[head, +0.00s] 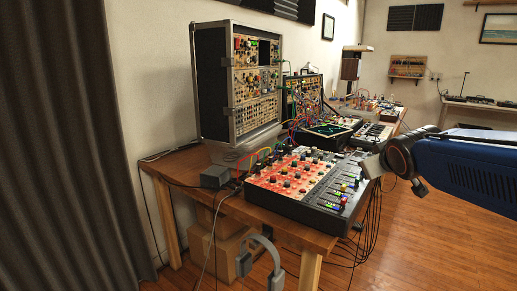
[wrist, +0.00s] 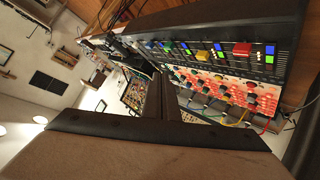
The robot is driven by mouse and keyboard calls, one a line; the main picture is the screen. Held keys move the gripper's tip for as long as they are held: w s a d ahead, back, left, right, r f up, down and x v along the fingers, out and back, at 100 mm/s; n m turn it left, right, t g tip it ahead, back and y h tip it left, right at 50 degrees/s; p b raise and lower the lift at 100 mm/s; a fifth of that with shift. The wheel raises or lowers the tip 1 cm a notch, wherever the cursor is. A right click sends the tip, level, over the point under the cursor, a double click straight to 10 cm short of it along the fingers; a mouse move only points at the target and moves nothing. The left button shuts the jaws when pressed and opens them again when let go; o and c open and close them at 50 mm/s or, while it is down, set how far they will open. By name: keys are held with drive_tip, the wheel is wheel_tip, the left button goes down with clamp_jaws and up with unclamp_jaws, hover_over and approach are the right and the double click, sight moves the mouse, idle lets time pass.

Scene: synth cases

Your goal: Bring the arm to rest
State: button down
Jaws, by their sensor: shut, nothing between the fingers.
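My gripper (head: 371,166) is at the right in the head view, at the end of my blue arm. It is shut and empty. It appears just in front of the right edge of a mixer (head: 300,180) with red and grey panels; I cannot tell the exact gap. In the wrist view the gripper's dark fingers (wrist: 160,98) lie together in the middle, and the mixer (wrist: 225,75) shows tilted beside and beyond them.
The mixer stands on a wooden table (head: 180,160) with a tall synth case (head: 238,85), smaller devices and many cables. Headphones (head: 260,262) hang at the table's front edge. A dark curtain (head: 70,140) is at left. Wooden floor (head: 420,255) is open at the lower right.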

drive_tip(key=s+a+f+m+g, duration=0.1)
drive_tip(key=s+f+g, duration=0.1)
drive_tip(key=s+f, duration=0.4)
drive_tip(key=s+a+f+m+g+y, duration=0.1)
drive_tip(key=s+f+g, duration=0.2)
drive_tip(key=s, duration=1)
drive_tip(key=s+a+f+m+g, duration=0.1)
drive_tip(key=s+f+g, duration=0.1)
drive_tip(key=s+f, duration=0.7)
drive_tip(key=shift+s+a+m, duration=0.15)
drive_tip(key=shift+s+m, duration=0.25)
drive_tip(key=shift+s, duration=0.1)
